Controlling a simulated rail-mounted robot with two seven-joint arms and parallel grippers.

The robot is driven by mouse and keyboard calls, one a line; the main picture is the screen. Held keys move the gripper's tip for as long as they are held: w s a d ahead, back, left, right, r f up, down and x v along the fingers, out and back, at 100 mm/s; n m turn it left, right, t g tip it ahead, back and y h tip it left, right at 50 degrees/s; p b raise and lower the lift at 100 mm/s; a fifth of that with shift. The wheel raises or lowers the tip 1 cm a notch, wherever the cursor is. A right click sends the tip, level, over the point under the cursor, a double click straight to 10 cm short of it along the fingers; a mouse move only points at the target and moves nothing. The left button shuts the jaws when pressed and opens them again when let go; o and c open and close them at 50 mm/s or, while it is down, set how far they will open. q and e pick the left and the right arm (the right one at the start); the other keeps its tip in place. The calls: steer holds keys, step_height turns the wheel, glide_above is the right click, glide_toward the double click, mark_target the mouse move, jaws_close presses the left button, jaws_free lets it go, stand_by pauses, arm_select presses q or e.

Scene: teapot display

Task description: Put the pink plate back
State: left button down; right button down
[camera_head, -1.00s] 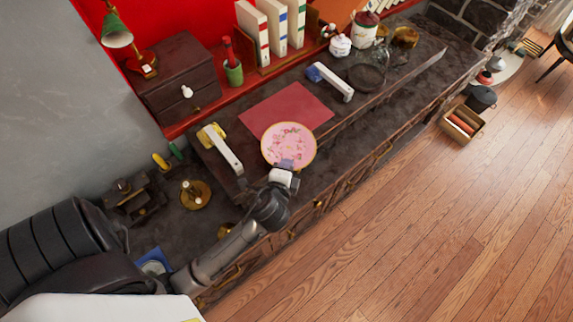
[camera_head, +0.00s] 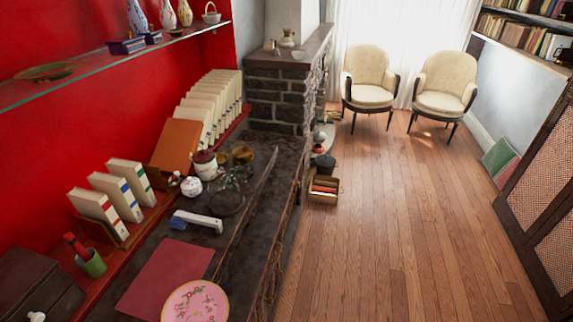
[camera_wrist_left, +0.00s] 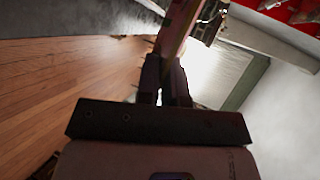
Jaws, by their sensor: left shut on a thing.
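The pink plate (camera_head: 196,301) with a flower pattern and yellow rim shows at the bottom edge of the head view, partly cut off. It overlaps the near corner of the red mat (camera_head: 165,275) in the picture. In the left wrist view, the fingers of my left gripper (camera_wrist_left: 167,65) are closed on the plate's edge (camera_wrist_left: 177,28), which is seen nearly edge-on. My left gripper is outside the head view. My right gripper is in neither view.
A white-and-blue handled object (camera_head: 197,221) lies beyond the mat. White binders (camera_head: 110,200), a green cup (camera_head: 90,262) and jars (camera_head: 204,165) stand along the back. A glass shelf (camera_head: 120,60) on the red wall holds vases. The wooden floor (camera_head: 400,230) is mostly clear.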

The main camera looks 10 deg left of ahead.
arm_select(q)
steer(key=w+d+r+m+h, duration=0.1)
steer(key=w+r+h, duration=0.15)
steer(key=r, duration=0.45)
steer(key=w+d+r+m+t+h+p, duration=0.1)
steer(key=w+d+r+m, duration=0.1)
steer(key=w+r, duration=0.35)
steer(key=w+d+r+m+h, duration=0.1)
steer(key=r+h, duration=0.1)
steer(key=r, duration=0.7)
step_height(320, 180, up, 30)
steer(key=p, duration=3)
steer(key=shift+w+d+f+p, duration=0.15)
steer(key=shift+d+p, duration=0.05)
steer(key=shift+p, duration=0.1)
steer(key=shift+a, duration=0.15)
